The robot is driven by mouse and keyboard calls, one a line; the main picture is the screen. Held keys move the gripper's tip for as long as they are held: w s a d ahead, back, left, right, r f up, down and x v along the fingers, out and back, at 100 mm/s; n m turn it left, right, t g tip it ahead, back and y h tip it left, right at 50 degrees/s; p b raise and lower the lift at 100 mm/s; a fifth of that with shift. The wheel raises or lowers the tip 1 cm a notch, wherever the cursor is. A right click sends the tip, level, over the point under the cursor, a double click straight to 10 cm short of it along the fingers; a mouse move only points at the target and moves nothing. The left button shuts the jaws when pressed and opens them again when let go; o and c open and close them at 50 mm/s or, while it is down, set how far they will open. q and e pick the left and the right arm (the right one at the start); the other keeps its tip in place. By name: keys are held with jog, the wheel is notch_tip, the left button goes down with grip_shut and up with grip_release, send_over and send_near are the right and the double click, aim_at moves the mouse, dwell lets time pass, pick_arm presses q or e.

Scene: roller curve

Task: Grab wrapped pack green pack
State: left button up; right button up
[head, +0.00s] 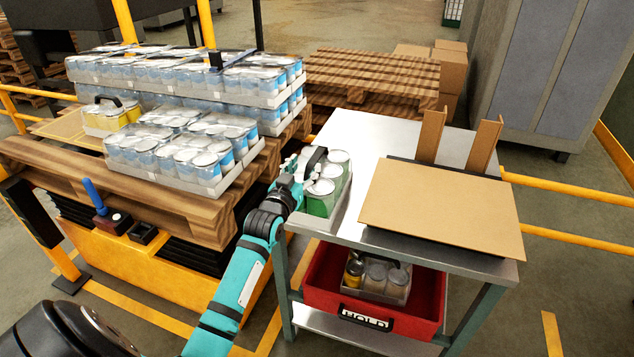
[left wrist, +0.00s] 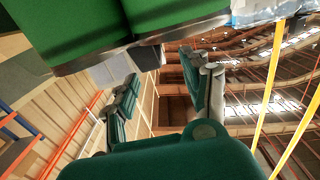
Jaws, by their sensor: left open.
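The green wrapped pack (head: 319,205) stands on the left edge of the grey metal table (head: 358,131). It holds several green cans with pale lids under clear wrap and has a black carry handle (head: 312,163). My left gripper (head: 296,172) is at the pack's left side, close to the handle; whether it touches the pack cannot be told. In the left wrist view the green cans (left wrist: 165,12) fill the top, and the fingers of my left gripper (left wrist: 160,77) are spread with nothing seen between them. My right gripper is not in view.
A cardboard sheet (head: 440,205) lies on the table's right part. A red bin (head: 325,272) with a pack of cans (head: 378,277) sits on the lower shelf. Wooden pallets with wrapped blue-and-white cans (head: 185,150) and a yellow pack (head: 110,117) stand left.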

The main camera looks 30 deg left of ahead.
aim_at(314, 158)
pick_arm(q)
jog(key=x, duration=0.5)
jog(key=shift+w+d+f+p, duration=0.25)
jog(key=shift+w+f+p, duration=0.1)
jog(key=shift+w, duration=0.1)
grip_shut()
jog(key=shift+r, duration=0.25)
